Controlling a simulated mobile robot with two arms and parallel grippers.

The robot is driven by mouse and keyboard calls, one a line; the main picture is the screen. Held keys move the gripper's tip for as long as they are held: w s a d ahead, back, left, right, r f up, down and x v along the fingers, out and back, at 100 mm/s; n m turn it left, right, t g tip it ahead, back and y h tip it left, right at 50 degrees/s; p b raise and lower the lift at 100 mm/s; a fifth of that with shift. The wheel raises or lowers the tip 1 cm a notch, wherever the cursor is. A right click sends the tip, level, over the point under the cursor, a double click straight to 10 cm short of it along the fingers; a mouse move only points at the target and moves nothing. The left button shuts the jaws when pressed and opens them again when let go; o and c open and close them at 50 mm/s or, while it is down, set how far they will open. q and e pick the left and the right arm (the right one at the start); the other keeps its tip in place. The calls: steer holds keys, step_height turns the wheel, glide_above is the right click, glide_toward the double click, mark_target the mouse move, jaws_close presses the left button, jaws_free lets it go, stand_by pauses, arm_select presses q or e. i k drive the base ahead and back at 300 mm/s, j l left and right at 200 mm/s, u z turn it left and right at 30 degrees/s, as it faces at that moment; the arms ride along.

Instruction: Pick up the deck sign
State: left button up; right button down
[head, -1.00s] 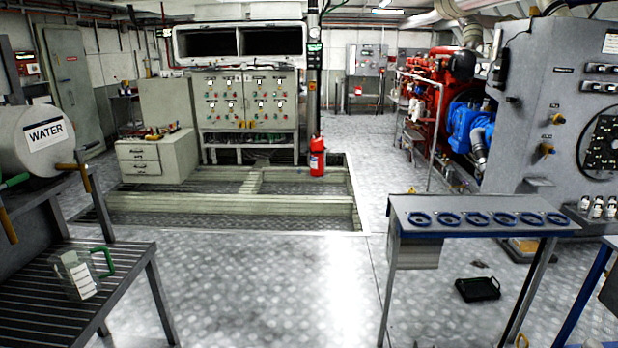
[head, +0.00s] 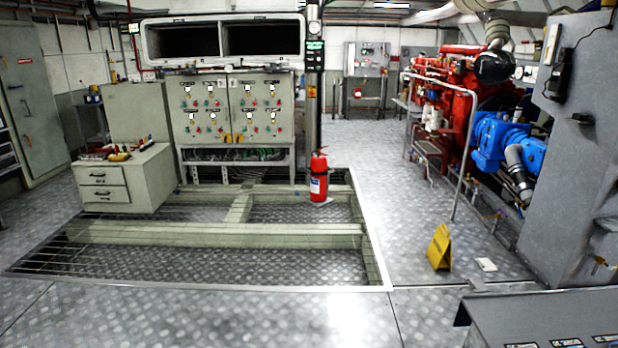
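The deck sign (head: 440,248) is a small yellow folding floor sign. It stands upright on the metal floor right of the middle in the head view, short of the red and blue engine and beyond the grey bench top at lower right. Nothing touches it. Some dark marking shows on its face, too small to read. Neither of my grippers is in view.
A red fire extinguisher (head: 318,178) stands by the recessed floor frame (head: 200,234). A white card-like item (head: 486,264) lies beside the sign. A grey bench (head: 560,318) fills the lower right. A metal handrail (head: 464,150) guards the engine. Floor left of the sign is clear.

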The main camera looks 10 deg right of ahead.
mark_target(438, 254)
steer(key=i+z, duration=0.1)
steer(key=i, duration=0.45)
steer(key=i+z, duration=0.1)
steer(key=i, duration=0.45)
steer(key=i+j+z, duration=0.15)
steer(key=i, duration=0.4)
steer(key=i+j+z, duration=0.1)
steer(key=i, duration=0.4)
